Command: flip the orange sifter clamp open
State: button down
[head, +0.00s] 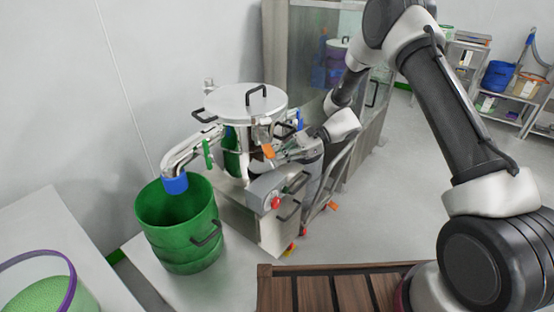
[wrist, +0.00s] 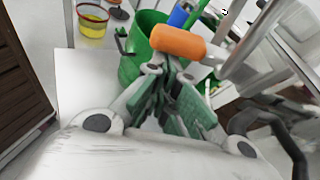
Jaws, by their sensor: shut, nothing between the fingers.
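The orange sifter clamp (head: 268,151) is on the front of the steel sifter (head: 245,105), below the lid's rim. In the wrist view its rounded orange handle (wrist: 178,42) lies across, just past my fingertips. My gripper (head: 280,155) is at the clamp's right side in the head view. In the wrist view my gripper (wrist: 172,65) has its green-padded fingers together and empty, with the tips close to the handle. I cannot tell whether they touch it. The clamp's hinge and latch are too small to make out.
A green drum (head: 178,222) stands at the left under the sifter's blue-ended outlet pipe (head: 176,184). A grey box with a red button (head: 276,202) sits below my gripper. A slatted wooden surface (head: 335,290) is in front. Shelves (head: 500,85) stand at the far right.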

aim_at(272, 151)
jog(key=shift+s+d+r+m+g+h, duration=0.15)
jog(key=shift+s+r+m+g, duration=0.3)
jog(key=shift+r+m, duration=0.6)
jog(key=shift+s+r+m+g+h, duration=0.15)
jog(key=shift+r+m+g, duration=0.5)
jog(key=shift+r+m, duration=0.4)
jog(key=shift+w+r, duration=0.1)
jog(key=shift+r, duration=0.05)
